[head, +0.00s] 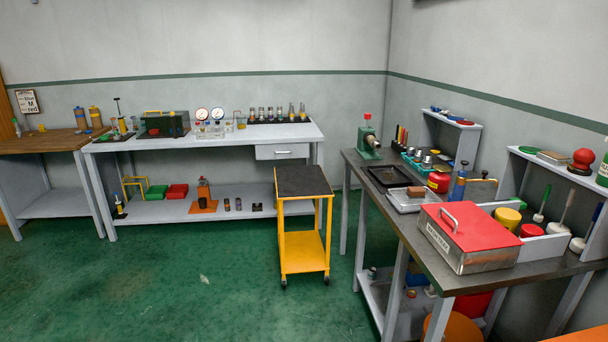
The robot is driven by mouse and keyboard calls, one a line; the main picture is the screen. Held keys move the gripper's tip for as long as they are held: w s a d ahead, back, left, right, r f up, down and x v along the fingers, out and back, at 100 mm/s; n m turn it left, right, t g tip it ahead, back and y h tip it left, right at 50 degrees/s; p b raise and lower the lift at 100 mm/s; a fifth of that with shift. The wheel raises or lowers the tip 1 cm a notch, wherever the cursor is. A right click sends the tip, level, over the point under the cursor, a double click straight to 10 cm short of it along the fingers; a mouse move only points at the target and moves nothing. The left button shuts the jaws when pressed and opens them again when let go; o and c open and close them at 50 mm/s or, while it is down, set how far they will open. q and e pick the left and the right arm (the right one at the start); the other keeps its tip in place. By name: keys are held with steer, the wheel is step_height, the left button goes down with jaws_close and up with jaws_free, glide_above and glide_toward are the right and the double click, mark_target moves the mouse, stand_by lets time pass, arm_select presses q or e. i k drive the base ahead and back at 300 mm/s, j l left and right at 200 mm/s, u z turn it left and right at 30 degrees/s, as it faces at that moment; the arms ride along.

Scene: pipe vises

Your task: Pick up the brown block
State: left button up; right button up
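A small brown block (416,191) sits in a shallow silver tray (399,205) on the dark-topped bench at the right. The tray lies between a black tray (386,180) and a large metal box with a red lid (468,236). Neither of my grippers shows in the head view.
The right bench (437,276) also carries a red can (438,182), a green vise (368,142) and a white bin. A yellow cart (303,250) with a black top stands left of it. Open green floor (200,285) lies in front. A grey bench (230,136) lines the back wall.

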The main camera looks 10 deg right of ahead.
mark_target(412, 192)
steer(key=i, duration=1.65)
steer(key=i+z, duration=0.4)
steer(key=i+j+z, duration=0.2)
steer(key=i+z, duration=0.15)
steer(key=i, duration=0.1)
